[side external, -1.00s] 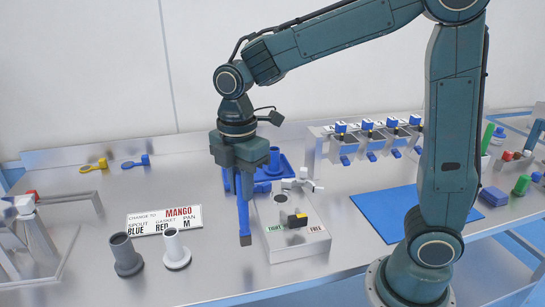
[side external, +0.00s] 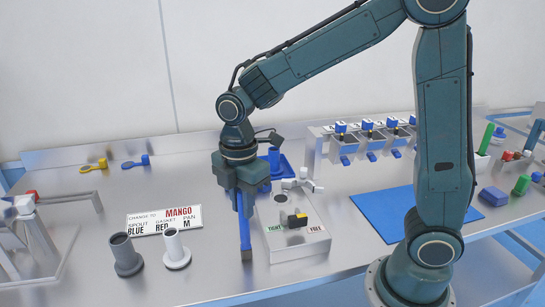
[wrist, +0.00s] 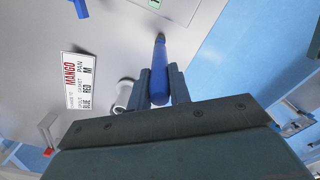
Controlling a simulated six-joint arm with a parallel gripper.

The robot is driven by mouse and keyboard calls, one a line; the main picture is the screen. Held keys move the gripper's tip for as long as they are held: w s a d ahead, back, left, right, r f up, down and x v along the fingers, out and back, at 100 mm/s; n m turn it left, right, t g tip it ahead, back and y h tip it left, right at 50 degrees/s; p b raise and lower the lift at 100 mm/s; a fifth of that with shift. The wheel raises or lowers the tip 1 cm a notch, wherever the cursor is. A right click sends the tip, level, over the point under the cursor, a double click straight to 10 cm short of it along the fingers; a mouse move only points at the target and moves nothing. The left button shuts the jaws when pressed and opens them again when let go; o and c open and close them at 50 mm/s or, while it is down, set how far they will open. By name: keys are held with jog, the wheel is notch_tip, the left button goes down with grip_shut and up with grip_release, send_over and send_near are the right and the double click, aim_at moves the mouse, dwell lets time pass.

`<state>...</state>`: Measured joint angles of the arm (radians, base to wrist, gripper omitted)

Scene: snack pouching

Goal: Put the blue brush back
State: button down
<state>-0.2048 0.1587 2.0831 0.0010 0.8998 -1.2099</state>
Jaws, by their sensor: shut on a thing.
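My gripper (side external: 244,208) is shut on the blue brush (side external: 246,240), which hangs upright, dark end down, just left of the metal box on the steel table. I cannot tell whether its lower end touches the table. In the wrist view the brush (wrist: 160,60) sits between the two fingers of my gripper (wrist: 161,78) and points away from the camera. A dark grey hollow cylinder (side external: 125,254) and a white flanged cylinder (side external: 175,250) stand to the left.
The metal box (side external: 297,238) with a black and yellow knob stands right beside the brush. A sign (side external: 163,220) lies to the left. A blue mat (side external: 385,213) lies to the right. The table's front edge is close.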

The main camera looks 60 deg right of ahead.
jog(key=shift+f, duration=0.1)
jog(key=c, duration=1.3)
grip_release()
notch_tip(320, 180, up, 12)
jog(key=shift+r, duration=0.15)
jog(key=shift+s, duration=0.1)
jog(key=s+d+f+m+t, duration=0.1)
jog(key=s+d+m+t, duration=0.1)
jog(key=s+m, duration=0.6)
jog(key=s+d+f+m+t, duration=0.1)
jog(key=s+d+m+t, duration=0.2)
jog(key=s+d+m, duration=0.2)
jog(key=shift+s+m+t, duration=0.3)
jog(key=shift+s+m, duration=1.3)
jog(key=shift+s, duration=0.05)
